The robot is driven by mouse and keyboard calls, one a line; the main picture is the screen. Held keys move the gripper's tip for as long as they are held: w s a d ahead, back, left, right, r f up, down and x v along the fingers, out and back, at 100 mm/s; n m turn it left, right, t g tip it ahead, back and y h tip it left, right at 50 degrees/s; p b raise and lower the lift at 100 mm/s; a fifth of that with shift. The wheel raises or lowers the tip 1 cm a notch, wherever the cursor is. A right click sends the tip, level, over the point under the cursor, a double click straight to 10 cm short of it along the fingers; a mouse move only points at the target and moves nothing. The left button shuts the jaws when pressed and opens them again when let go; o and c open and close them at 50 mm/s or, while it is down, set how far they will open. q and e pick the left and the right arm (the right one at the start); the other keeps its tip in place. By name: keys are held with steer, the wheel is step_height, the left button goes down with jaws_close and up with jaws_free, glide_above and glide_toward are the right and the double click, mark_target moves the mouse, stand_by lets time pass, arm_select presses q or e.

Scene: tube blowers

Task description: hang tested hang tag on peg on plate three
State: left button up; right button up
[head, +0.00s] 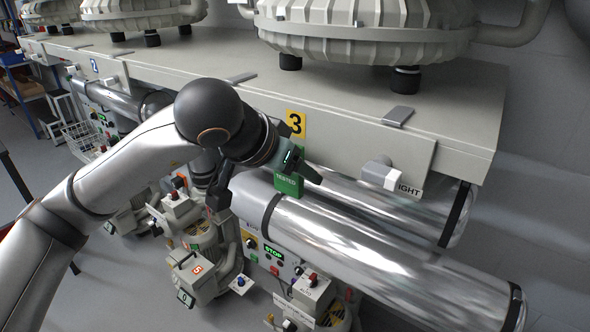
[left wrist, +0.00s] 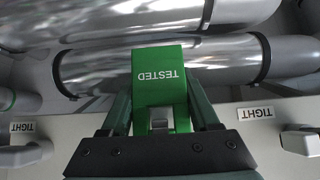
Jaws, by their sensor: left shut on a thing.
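A green tag (head: 287,183) lettered TESTED hangs from my left gripper (head: 300,166), just below the yellow 3 label (head: 296,123) on the front plate (head: 345,140). In the left wrist view the tag (left wrist: 158,80) lies between the two fingers of my left gripper (left wrist: 160,105), which is shut on it. A small grey metal piece (left wrist: 158,121) shows at the tag's near end; I cannot tell whether it is the peg. The gripper hides the plate area behind it in the head view. My right gripper is not in view.
Shiny metal tubes (head: 370,240) run below the plate, close under the tag. A grey latch (head: 378,175) with a TIGHT label juts out to the right. Another plate labelled 2 (head: 94,66) is far left.

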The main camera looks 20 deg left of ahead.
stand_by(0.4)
arm_select(q)
steer(key=o, duration=1.4)
steer(key=v, duration=1.2)
steer(key=shift+s+a+r, duration=0.1)
steer(key=shift+s+r, duration=0.1)
steer(key=shift+s, duration=0.1)
